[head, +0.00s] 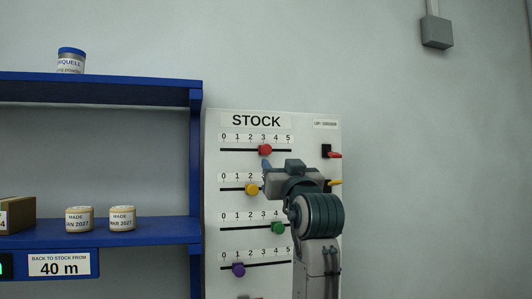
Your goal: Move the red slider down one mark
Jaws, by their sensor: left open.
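The red slider (265,150) is the top knob on the white STOCK board (212,190). It sits on its dark slot at about mark 3 of the 0 to 5 scale. My left gripper (268,166) is in front of the board, just below and to the right of the red slider. A bluish fingertip shows close under the knob; I cannot tell if it touches. The gripper is open and holds nothing I can see. Its wrist and arm hide part of the board's right side. My right gripper is not in view.
A yellow slider (251,189) is near mark 2, a green one (278,228) near mark 4, a purple one (238,270) near mark 1. A red lever (334,155) is at the board's right edge. Blue shelves (150,233) with tins stand left.

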